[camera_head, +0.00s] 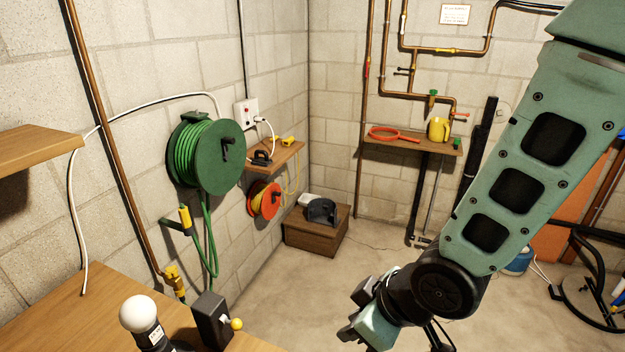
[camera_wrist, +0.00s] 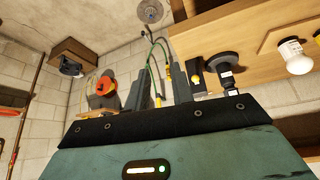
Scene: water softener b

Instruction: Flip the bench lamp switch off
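The bench lamp, a white globe bulb (camera_head: 137,313) on a black socket, stands on the wooden bench at the lower left of the head view. Beside it is a black switch box (camera_head: 211,320) whose lever with a yellow ball (camera_head: 236,323) sticks out to the right. I cannot tell whether the bulb is lit. My gripper (camera_head: 352,330) is right of the switch, apart from it, over the floor. In the wrist view my gripper (camera_wrist: 160,88) has its fingers apart with nothing between them. There the switch box (camera_wrist: 197,72) shows just right of the fingers.
The bench (camera_head: 75,290) fills the lower left, with a wooden shelf (camera_head: 35,148) above it. A green hose reel (camera_head: 220,157) hangs on the wall behind, its hose dropping near the bench edge. A wooden box (camera_head: 317,232) stands in the corner. The floor between is largely clear.

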